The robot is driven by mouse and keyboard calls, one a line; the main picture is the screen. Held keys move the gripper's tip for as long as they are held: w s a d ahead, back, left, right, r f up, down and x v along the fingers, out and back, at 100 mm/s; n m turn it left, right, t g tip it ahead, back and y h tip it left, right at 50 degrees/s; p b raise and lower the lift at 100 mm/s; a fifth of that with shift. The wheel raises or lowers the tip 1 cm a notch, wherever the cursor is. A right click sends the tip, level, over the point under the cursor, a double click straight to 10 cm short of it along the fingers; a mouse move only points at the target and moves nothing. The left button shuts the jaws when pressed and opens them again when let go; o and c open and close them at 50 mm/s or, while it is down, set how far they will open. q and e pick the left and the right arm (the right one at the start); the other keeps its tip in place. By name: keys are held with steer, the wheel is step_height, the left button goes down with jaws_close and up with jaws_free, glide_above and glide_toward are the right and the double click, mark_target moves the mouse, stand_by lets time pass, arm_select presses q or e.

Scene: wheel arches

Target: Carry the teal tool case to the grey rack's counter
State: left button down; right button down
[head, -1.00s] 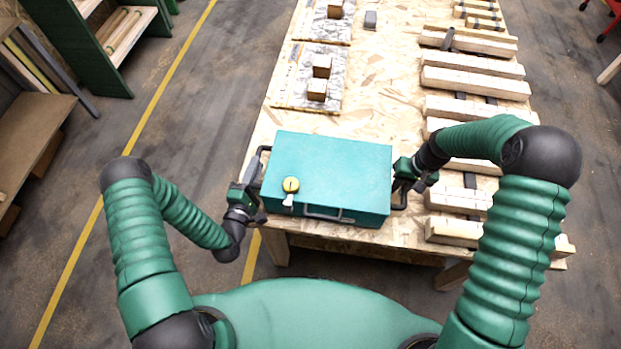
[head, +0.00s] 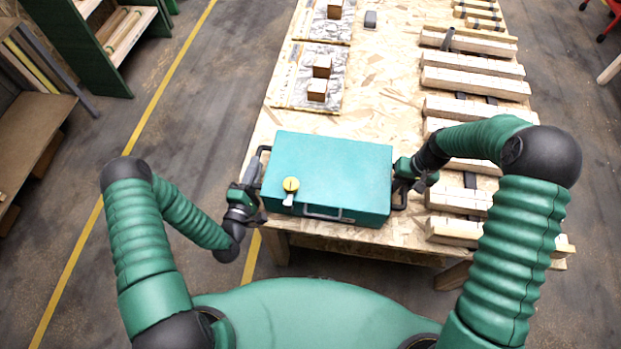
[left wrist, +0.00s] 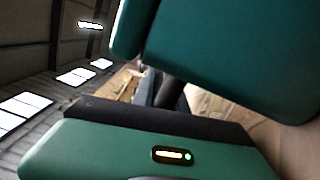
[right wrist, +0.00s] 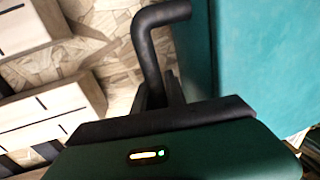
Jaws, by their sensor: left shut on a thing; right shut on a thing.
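My left gripper (head: 256,190) is shut on the case's left side handle. My right gripper (head: 402,184) is shut on its right side handle. The right wrist view shows the black bent handle (right wrist: 152,50) in the jaws beside the teal wall (right wrist: 262,60). In the left wrist view the case (left wrist: 240,50) fills the upper right.
Several timber beams (head: 475,82) lie along the bench's right side. Wooden blocks on patterned boards (head: 325,60) lie farther back at left. A brown-topped shelf unit (head: 30,130) and a green shelf (head: 85,45) stand at far left. Floor between them and the bench is clear.

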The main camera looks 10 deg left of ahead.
arm_select(q)
steer(key=shift+d, duration=0.1)
arm_select(e)
steer(key=shift+w+r, duration=0.1)
